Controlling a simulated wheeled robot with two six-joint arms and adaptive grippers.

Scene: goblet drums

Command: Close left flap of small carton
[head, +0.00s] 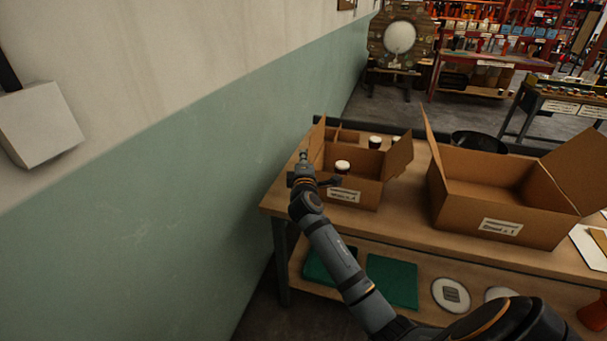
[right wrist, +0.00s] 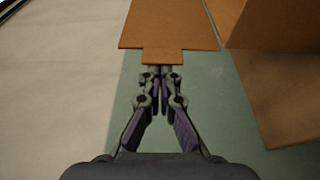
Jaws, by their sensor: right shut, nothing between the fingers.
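The small carton (head: 355,193) stands at the left end of the table, with a label on its front. Its left flap (head: 317,142) stands up, and its right flap (head: 398,157) stands open and tilted outward. Small drums with white tops (head: 342,166) stand in it. My right gripper (head: 303,158) is shut and empty at the carton's left side, just outside the left flap. In the right wrist view, the shut fingertips (right wrist: 162,73) are at the edge of a brown cardboard flap (right wrist: 168,28); I cannot tell if they touch. My left gripper is not in view.
A larger open carton (head: 500,200) stands to the right on the same table (head: 400,222). A wall (head: 200,190) runs close along the left. Green mats (head: 392,282) and round white items (head: 451,294) lie on the lower shelf.

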